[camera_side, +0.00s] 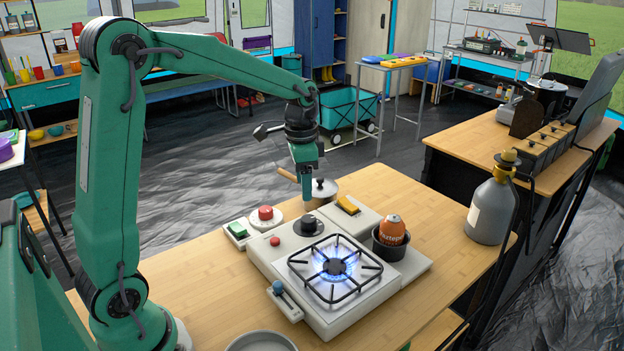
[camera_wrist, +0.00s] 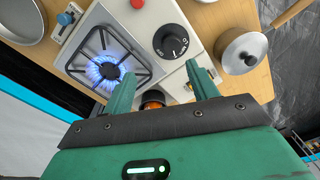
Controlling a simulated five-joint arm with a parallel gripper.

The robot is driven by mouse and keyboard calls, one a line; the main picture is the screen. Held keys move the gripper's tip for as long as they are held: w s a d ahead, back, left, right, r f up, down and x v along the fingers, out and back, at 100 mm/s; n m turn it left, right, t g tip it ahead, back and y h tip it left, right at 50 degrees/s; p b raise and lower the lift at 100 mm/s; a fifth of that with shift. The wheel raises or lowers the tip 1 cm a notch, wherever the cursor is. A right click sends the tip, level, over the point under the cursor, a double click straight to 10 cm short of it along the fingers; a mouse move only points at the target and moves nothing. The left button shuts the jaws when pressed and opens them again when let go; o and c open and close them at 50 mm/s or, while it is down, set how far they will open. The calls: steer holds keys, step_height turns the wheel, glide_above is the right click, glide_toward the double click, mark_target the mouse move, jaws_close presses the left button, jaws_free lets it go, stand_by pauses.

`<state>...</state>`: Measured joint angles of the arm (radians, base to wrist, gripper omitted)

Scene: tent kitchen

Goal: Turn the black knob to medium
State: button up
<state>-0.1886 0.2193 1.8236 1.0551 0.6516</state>
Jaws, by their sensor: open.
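The black knob (camera_side: 308,225) sits on the light panel behind the burner in the side view. In the wrist view the knob (camera_wrist: 171,41) shows from above, with small white marks on it that I cannot read clearly. The burner (camera_side: 336,268) beside it burns with a blue flame, also seen in the wrist view (camera_wrist: 108,70). My gripper (camera_side: 306,203) points down just above the knob. Its two fingers (camera_wrist: 159,77) are open and empty in the wrist view. The knob lies beyond the fingertips, and I cannot tell whether they touch it.
A red button (camera_side: 275,241), a red mushroom knob (camera_side: 265,214), a yellow switch (camera_side: 348,204) and a blue-tipped lever (camera_side: 278,287) surround the work. A lidded pot (camera_wrist: 244,50) stands close by. A black pot (camera_side: 388,246) and gas cylinder (camera_side: 490,210) stand to the right.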

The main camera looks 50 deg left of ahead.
steer(key=m+g, duration=0.1)
glide_above(308, 218)
steer(key=f, duration=0.4)
steer(key=shift+w+a, duration=0.25)
steer(key=shift+f, duration=0.1)
steer(key=shift+s+d+f, duration=0.1)
steer(key=shift+d+f, duration=0.05)
steer(key=shift+f, duration=1.8)
steer(key=shift+s+d+f, duration=0.1)
steer(key=shift+f, duration=1.8)
steer(key=c, duration=1)
